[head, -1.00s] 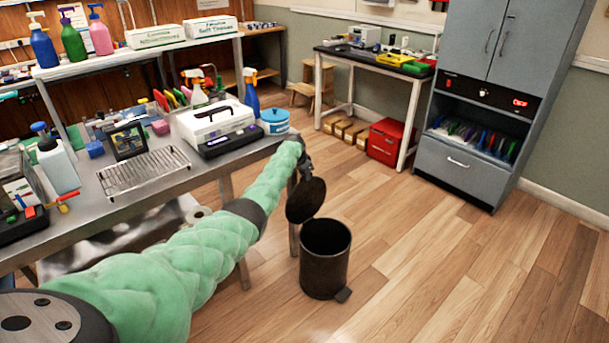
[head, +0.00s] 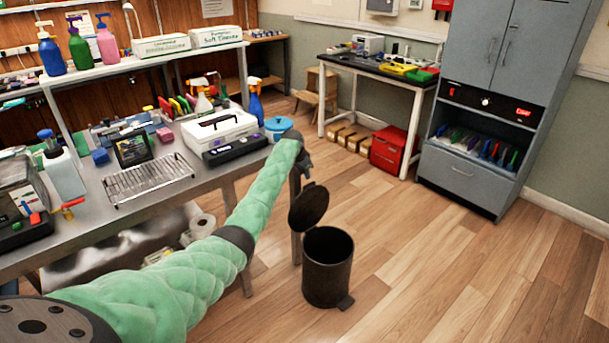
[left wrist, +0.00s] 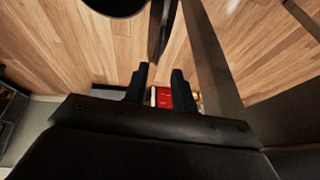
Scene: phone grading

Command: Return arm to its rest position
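My left arm, in a green quilted sleeve, reaches in from the lower left of the head view. Its dark left gripper (head: 305,163) is small there, beside the bench's right end and above the black pedal bin (head: 328,268). In the left wrist view the two fingers of the left gripper (left wrist: 161,84) stand apart with a gap between them. Nothing is held in that gap; a red drawer unit (left wrist: 163,97) shows beyond it in the distance. My right gripper is in neither view.
The metal bench (head: 88,222) on the left carries a wire rack (head: 148,180), a white device (head: 218,130) and bottles. The bin's lid stands up close to the arm. A side table (head: 375,66) and a grey cabinet (head: 470,170) stand farther back. Wooden floor on the right is clear.

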